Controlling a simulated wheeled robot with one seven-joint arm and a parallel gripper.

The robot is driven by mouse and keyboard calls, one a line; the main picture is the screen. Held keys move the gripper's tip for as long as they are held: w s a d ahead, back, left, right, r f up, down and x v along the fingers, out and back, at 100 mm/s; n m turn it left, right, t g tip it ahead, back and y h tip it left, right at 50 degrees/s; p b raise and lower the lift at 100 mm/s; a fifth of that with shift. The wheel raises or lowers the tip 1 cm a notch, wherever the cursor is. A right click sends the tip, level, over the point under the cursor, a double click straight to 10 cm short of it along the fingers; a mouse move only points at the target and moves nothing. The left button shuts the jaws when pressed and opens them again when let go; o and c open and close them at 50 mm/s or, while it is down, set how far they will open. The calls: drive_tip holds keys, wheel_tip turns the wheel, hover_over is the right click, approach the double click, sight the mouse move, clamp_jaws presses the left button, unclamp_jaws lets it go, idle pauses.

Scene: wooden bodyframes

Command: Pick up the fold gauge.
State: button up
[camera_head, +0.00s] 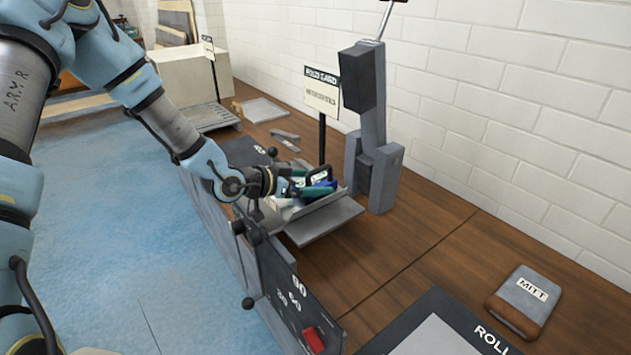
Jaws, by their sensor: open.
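My gripper (312,186) is at the grey tray (325,219) beside the upright grey press. Its dark and teal fingers are open, close above or among small items there. A blue piece (330,184) and a pale piece (288,211) show next to the fingers, partly hidden by them. I cannot tell whether either is the fold gauge, or whether the fingers touch them.
A dark panel with angle numbers (285,290) and a red block (313,340) faces the front. A mitt-labelled pad (523,300) lies right. The wooden bench (420,230) between is clear.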

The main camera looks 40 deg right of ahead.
drive_tip(key=shift+c, duration=0.2)
drive_tip(key=c, duration=1.5)
clamp_jaws()
drive_tip(key=shift+r, duration=0.15)
